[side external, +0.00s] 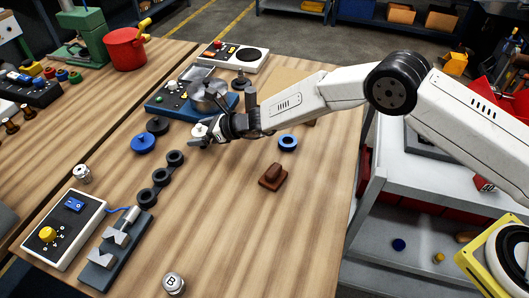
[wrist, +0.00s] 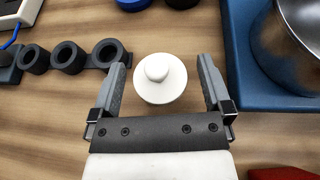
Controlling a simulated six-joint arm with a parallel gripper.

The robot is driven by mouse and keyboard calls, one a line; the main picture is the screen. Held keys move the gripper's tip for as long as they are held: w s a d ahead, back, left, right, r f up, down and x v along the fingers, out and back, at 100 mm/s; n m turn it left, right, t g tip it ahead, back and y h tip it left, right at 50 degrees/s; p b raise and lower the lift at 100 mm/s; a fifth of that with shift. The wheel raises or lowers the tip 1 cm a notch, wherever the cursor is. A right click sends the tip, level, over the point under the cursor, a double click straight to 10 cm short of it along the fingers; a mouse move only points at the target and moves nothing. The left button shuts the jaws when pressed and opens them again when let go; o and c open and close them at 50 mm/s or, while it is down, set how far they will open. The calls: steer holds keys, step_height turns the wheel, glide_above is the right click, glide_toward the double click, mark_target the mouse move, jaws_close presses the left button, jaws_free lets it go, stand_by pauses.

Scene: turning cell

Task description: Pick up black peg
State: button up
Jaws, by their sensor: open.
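A black round peg (side external: 157,125) stands on the wooden table beside a blue round peg (side external: 144,143). In the wrist view, a black piece (wrist: 182,3) and a blue piece (wrist: 133,4) are cut off at the top edge. My gripper (side external: 200,140) is low over the table, in front of the blue machine. In the wrist view, my gripper (wrist: 164,78) is open. A white round peg (wrist: 160,78) with a knob stands between its fingers, with gaps on both sides. The white peg (side external: 200,130) is partly hidden by my gripper in the side view.
A black holder with three rings (side external: 155,196) lies to the left of my gripper. The blue machine (side external: 172,104) with a metal bowl (wrist: 302,30) stands close to my gripper. A blue ring (side external: 288,143) and a brown block (side external: 273,178) lie to the right.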

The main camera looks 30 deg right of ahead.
mark_target(200, 125)
stand_by(0.3)
jaws_close()
steer(key=shift+r, duration=0.15)
steer(key=shift+r, duration=1.6)
steer(key=s+d+r, duration=0.6)
steer(key=s+r, duration=0.3)
steer(key=s, duration=0.3)
steer(key=shift+s+r, duration=0.3)
